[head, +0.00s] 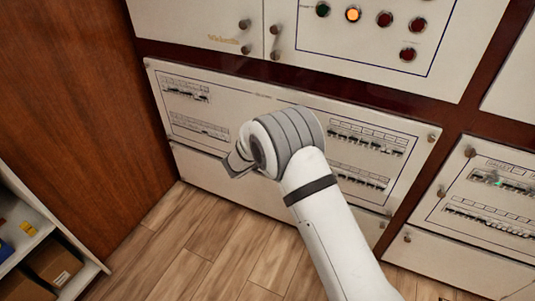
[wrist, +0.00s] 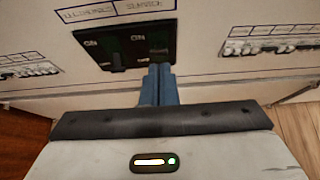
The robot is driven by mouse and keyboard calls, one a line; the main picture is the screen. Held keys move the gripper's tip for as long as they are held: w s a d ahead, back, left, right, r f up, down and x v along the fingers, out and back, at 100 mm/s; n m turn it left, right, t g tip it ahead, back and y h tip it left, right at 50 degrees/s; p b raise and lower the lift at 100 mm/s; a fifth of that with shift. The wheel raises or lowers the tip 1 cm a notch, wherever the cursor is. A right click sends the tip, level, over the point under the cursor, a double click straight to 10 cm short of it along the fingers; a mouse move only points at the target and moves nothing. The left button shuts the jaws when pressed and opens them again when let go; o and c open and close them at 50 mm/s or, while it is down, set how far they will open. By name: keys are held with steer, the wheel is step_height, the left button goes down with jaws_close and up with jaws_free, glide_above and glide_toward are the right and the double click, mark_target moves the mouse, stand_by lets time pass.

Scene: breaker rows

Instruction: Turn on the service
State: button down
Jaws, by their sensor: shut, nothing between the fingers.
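In the wrist view a black switch plate (wrist: 134,50) sits on the cream panel, with two switches under two blurred labels. The right label (wrist: 143,5) seems to read "SERVICE". The left switch (wrist: 117,60) has its lever low, below an "ON" mark. The right switch (wrist: 158,48) also has an "ON" mark above it; its lower part is hidden behind my fingertips. My gripper (wrist: 158,72) is shut and empty, its blue fingers at the right switch's lower edge; I cannot tell whether they touch it. In the head view my gripper (head: 236,164) is at the panel's middle, and my wrist hides the switch plate.
Breaker rows (head: 366,138) flank the switches on the panel (head: 290,92). Above is a panel with round indicator lights (head: 353,15) and knobs. Another breaker panel (head: 490,190) stands at the right. A shelf with boxes (head: 52,262) is at the lower left. The wooden floor (head: 190,235) is clear.

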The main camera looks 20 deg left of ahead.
steer(key=shift+s+a+r, duration=0.25)
steer(key=shift+s+r, duration=0.7)
steer(key=shift+r, duration=0.1)
steer(key=shift+d, duration=0.1)
